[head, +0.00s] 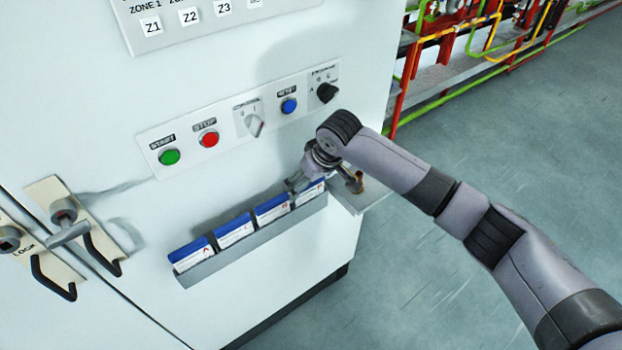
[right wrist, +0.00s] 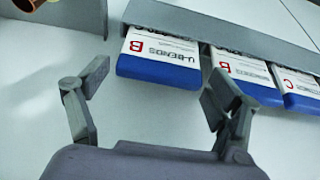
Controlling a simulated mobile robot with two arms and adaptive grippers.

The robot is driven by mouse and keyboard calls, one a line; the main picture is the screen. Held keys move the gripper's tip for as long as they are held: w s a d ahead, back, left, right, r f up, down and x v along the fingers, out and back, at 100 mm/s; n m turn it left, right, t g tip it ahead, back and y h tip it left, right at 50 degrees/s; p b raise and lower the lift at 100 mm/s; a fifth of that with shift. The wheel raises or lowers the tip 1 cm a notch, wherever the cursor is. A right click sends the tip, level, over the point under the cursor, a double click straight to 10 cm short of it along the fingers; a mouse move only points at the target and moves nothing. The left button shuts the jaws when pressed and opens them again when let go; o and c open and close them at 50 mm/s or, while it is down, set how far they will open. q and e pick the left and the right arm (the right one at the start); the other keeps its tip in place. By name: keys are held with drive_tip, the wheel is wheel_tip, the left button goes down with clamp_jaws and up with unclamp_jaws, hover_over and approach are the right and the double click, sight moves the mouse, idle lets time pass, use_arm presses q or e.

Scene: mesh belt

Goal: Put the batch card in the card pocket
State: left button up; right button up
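Several white cards with blue top bands stand in a long grey holder (head: 255,243) on the white cabinet front. The rightmost card (head: 311,190) is partly hidden by my right gripper (head: 297,183). In the right wrist view, a card reading U-BENDS with a red B (right wrist: 157,57) sits in the grey holder and sticks out between the fingers of my right gripper (right wrist: 158,76). The fingers are open on either side of it, with gaps showing. I cannot tell which card is the batch card, nor pick out a separate card pocket. My left gripper is not in view.
A small shelf (head: 370,197) with a brass-coloured piece (head: 358,183) juts out right of the holder. A control panel (head: 232,125) with buttons and knobs is above. Door handles (head: 72,230) are at the left. Free floor lies right of the cabinet.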

drive_tip(key=shift+o, duration=0.8)
drive_tip(key=shift+r, duration=0.2)
drive_tip(key=v, duration=1.1)
drive_tip(key=shift+r, duration=0.3)
drive_tip(key=shift+s+d, duration=0.1)
